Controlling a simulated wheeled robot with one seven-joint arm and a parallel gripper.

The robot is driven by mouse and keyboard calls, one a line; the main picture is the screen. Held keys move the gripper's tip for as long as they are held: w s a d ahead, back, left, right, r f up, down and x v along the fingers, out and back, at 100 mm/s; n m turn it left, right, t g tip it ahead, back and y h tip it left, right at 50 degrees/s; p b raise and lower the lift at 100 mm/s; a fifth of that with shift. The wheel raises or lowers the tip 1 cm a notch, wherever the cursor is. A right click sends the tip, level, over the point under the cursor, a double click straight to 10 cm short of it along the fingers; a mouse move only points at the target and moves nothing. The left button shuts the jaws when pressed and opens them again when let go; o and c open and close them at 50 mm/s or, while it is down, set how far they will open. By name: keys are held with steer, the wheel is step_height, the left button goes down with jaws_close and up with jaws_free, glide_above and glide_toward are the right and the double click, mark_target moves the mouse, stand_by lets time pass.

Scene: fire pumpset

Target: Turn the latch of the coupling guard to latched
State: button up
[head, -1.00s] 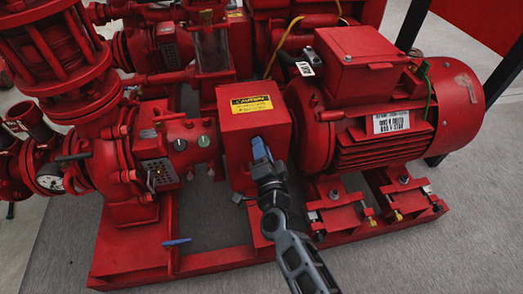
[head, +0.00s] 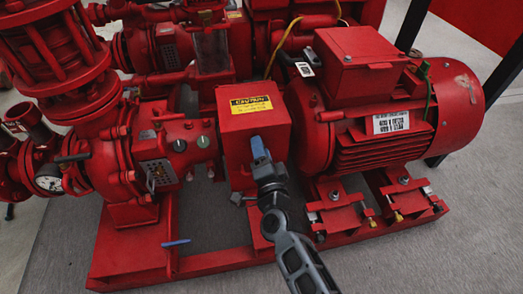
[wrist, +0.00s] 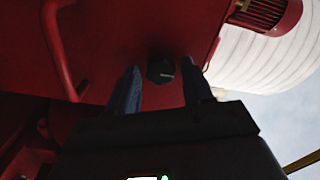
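The coupling guard (head: 240,135) is a red box with a yellow caution label (head: 251,105), between the pump and the motor in the head view. My gripper (head: 259,148) has blue fingers and stands in front of the guard's face. In the wrist view my gripper (wrist: 161,88) is open, with its two fingers apart. A dark, rounded knob (wrist: 160,69) on a red surface shows between and beyond the fingertips; it looks like the latch, and neither finger visibly touches it. In the head view my gripper hides this part of the guard, so I cannot read the latch's position.
The red motor (head: 390,120) stands right of the guard, the red pump (head: 125,170) left of it. A blue-handled lever (head: 176,243) is low on the red base frame (head: 215,262). A red bar (wrist: 58,50) shows at left in the wrist view. The grey floor in front is clear.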

steer(key=shift+o, duration=0.4)
steer(key=shift+s, duration=0.1)
steer(key=p+v, duration=0.2)
steer(key=v, duration=0.5)
steer(key=shift+s, duration=0.3)
steer(key=shift+d, duration=0.1)
